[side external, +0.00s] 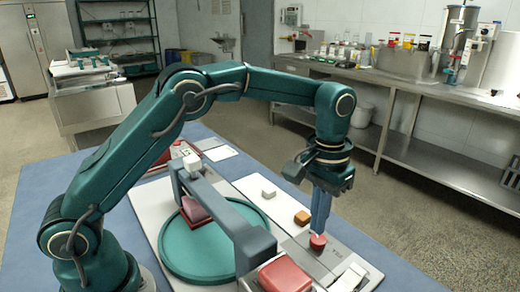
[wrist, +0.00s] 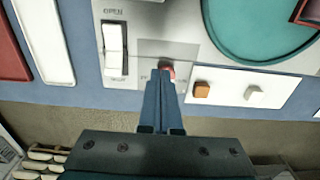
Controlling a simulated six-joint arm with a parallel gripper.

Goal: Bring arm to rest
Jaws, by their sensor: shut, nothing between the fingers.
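My gripper (side external: 319,232) is shut and points straight down, with its blue fingers together. In the wrist view its fingertips (wrist: 160,73) partly cover a red knob (wrist: 168,69) on a grey panel. In the side view the red knob (side external: 317,242) lies directly below the tips. I cannot tell whether they touch it. Nothing shows between the fingers.
A white rocker switch (wrist: 114,48) sits beside the knob. An orange block (side external: 302,217) and a white block (side external: 268,193) lie on a white strip. A grey raised bar (side external: 225,212) crosses the teal round plate (side external: 188,262). Air above the panel is clear.

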